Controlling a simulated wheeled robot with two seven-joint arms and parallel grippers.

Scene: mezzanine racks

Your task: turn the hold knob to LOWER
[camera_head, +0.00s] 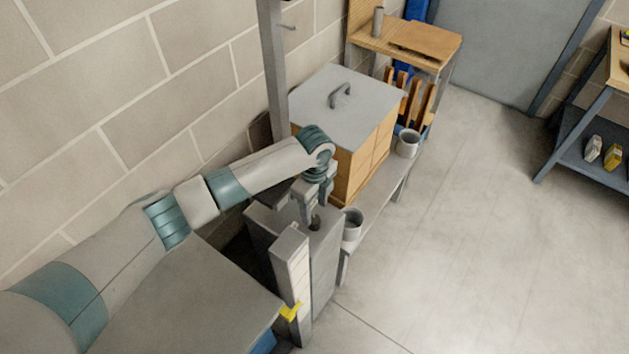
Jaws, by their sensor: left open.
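My left arm comes in from the left, and my left gripper (311,214) points down over the top of a grey box-like unit (262,222). It is open. A small dark round thing (315,223), perhaps the hold knob, shows at the fingertips on the unit's top. The gripper partly hides it, so I cannot tell whether the fingers touch it or which way it is turned. No LOWER marking is readable. My right gripper is not in view.
A pale upright post (290,267) with a yellow pointer (290,312) stands just in front of the unit. Behind is a wooden box with a grey handled lid (345,108). Grey cups (352,226) stand on a low bench (375,207).

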